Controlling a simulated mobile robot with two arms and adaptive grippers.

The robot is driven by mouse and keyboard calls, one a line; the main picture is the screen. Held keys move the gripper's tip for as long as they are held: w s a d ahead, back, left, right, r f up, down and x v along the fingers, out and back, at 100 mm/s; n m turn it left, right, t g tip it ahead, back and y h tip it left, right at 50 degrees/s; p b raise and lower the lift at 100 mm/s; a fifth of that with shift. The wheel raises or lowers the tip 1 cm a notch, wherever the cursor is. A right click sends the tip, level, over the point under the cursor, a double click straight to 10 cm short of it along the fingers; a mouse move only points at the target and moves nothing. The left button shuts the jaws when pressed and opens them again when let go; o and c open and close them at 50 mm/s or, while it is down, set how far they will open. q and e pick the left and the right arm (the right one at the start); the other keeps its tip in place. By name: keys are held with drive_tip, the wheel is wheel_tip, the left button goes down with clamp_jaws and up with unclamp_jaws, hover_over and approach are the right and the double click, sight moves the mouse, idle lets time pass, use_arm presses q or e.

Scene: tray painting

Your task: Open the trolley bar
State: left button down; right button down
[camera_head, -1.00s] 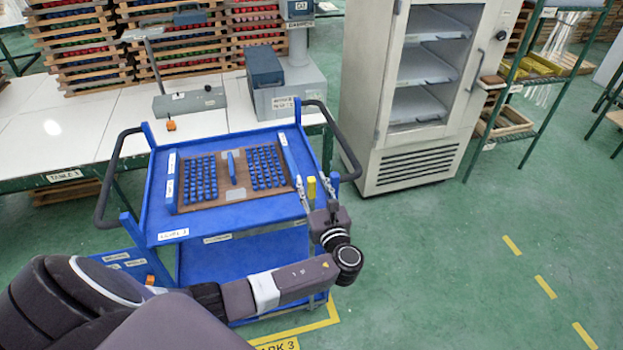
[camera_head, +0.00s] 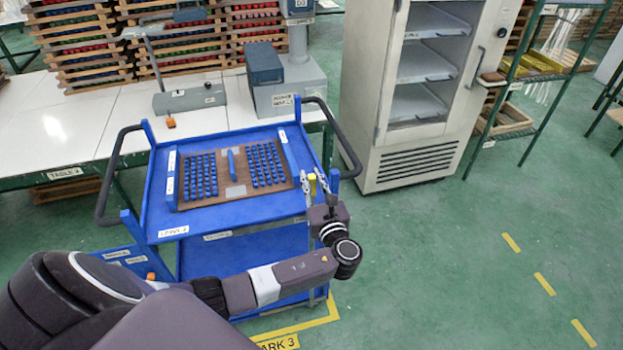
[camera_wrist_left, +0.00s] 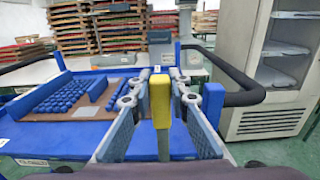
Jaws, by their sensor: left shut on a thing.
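The blue trolley (camera_head: 240,222) stands in the middle of the head view, with black side bars at its left (camera_head: 103,185) and right (camera_head: 345,140). A yellow-topped upright bar (camera_wrist_left: 160,100) stands at the trolley's near right corner; its yellow top also shows in the head view (camera_head: 312,183). My left gripper (camera_head: 314,180) is at that corner with its two fingers on either side of the yellow top, shut on it. The bar's lower part is mostly hidden in the head view. My right gripper is not in view.
A brown tray (camera_head: 230,202) with several blue pieces lies on the trolley top. A white table (camera_head: 90,120) stands behind, with a grey device (camera_head: 285,90) on it. A white cabinet (camera_head: 415,165) stands right of the trolley.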

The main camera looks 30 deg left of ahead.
use_arm(q)
drive_tip(key=w+d+b, duration=0.1)
drive_tip(key=w+d, duration=0.1)
drive_tip(key=w, duration=0.1)
drive_tip(key=shift+d+r+b, duration=0.1)
drive_tip(key=shift+d+b, duration=0.2)
drive_tip(key=shift+d, duration=0.1)
drive_tip(key=c, duration=2.1)
unclamp_jaws()
drive_tip(key=o, duration=0.3)
drive_tip(key=shift+w+d, duration=0.1)
drive_tip(key=shift+w, duration=0.05)
drive_tip(key=v, duration=1.2)
